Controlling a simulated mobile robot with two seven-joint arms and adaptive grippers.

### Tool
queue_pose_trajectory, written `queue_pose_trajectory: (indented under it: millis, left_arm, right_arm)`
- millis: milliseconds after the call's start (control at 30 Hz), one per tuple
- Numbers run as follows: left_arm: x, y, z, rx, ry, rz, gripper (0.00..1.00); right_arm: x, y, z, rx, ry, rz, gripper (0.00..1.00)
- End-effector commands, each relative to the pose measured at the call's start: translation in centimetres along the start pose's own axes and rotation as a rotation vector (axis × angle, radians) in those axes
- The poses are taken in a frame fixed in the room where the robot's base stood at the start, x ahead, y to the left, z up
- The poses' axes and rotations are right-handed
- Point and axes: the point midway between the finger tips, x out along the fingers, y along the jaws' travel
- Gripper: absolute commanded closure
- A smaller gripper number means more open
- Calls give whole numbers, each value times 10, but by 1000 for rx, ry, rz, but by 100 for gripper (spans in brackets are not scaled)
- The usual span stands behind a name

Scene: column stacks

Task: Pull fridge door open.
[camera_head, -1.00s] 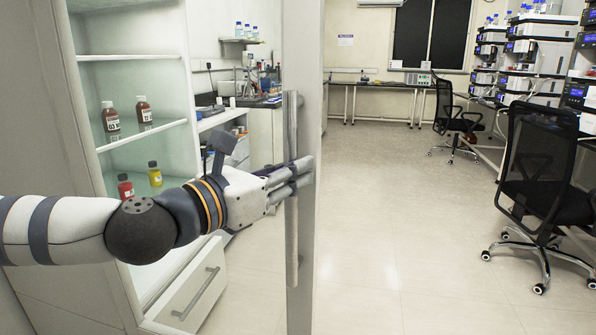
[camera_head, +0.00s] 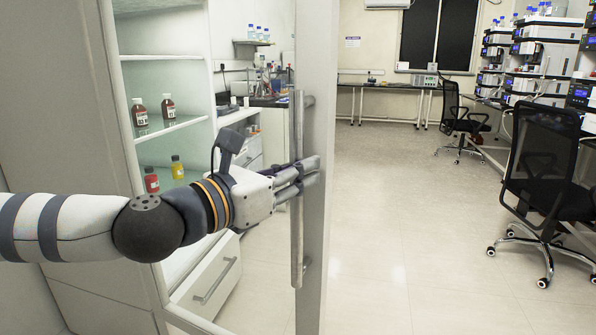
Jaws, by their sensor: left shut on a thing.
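The fridge door (camera_head: 314,240) stands wide open and is seen nearly edge-on in the middle of the head view. Its long vertical bar handle (camera_head: 297,235) is on the side toward my left arm. My left gripper (camera_head: 302,177) is shut on the handle, with its fingers around the bar at about mid-height. The open fridge (camera_head: 163,55) is on the left and its shelves show. My right gripper is not in view.
Brown bottles (camera_head: 168,110) stand on one shelf, with a red bottle (camera_head: 151,179) and a yellow bottle (camera_head: 177,167) below. A drawer (camera_head: 207,285) is under the shelves. Office chairs (camera_head: 545,170) stand at the right. The floor (camera_head: 390,220) between is clear.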

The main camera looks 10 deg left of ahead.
Motion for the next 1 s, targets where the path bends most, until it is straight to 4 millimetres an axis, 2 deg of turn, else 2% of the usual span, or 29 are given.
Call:
queue_pose_trajectory:
  millis: [133,167,233,567,800,900,1000]
  left_arm:
    - [0,1,0,1,0,2,100]
    - [0,1,0,1,0,2,77]
    - [0,1,0,1,0,2,62]
    - [-4,1,0,0,0,2,62]
    - [-53,1,0,-1,-2,4,62]
    - [-68,1,0,0,-1,3,62]
    - [-74,0,0,-1,0,1,62]
  right_arm:
    - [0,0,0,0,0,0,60]
    - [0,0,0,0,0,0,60]
    - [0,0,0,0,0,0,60]
    - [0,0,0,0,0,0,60]
    - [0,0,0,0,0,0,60]
    - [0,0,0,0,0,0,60]
    - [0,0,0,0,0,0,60]
